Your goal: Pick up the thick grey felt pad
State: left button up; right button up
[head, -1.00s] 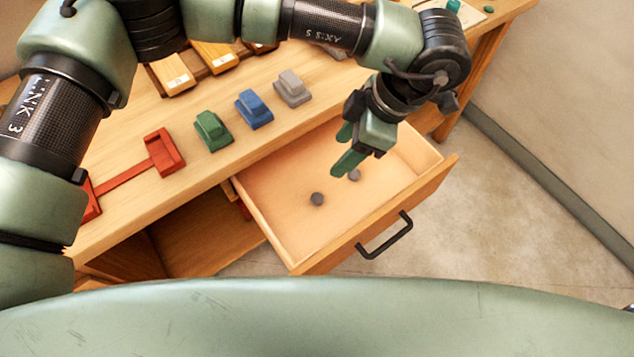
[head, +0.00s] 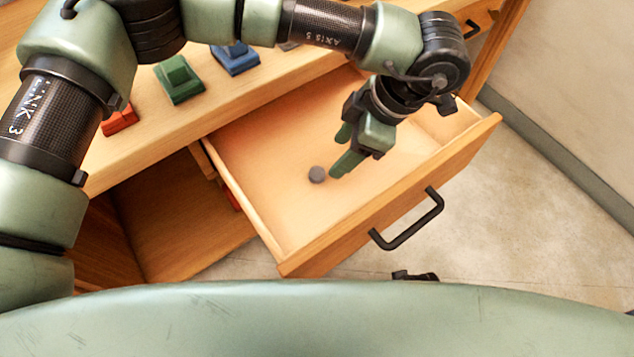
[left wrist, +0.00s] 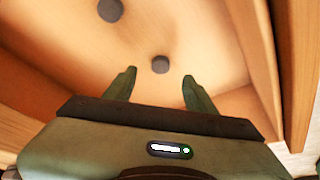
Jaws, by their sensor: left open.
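Two small round dark grey pads lie apart on the drawer floor in the left wrist view. One pad (left wrist: 160,64) shows between and just beyond my open left fingertips, and the other pad (left wrist: 110,10) is at the top edge. I cannot tell for sure which is the thick felt one. In the head view, one grey pad (head: 317,174) lies just left of my fingertips; the other is hidden behind the gripper. My left gripper (head: 337,157) is open and empty over the drawer; it also shows in the left wrist view (left wrist: 159,76). My right gripper is not in view.
The wooden drawer (head: 262,213) is pulled out, with raised walls and a black handle (head: 408,222). On the bench stand a green block (head: 179,82), a blue block (head: 235,60) and a red piece (head: 119,121). An open space (head: 180,220) lies under the bench.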

aim_at(319, 172)
pick_arm(q)
jog(key=x, duration=0.7)
jog(key=shift+a+f, duration=0.2)
jog(key=shift+a, duration=0.25)
grip_shut()
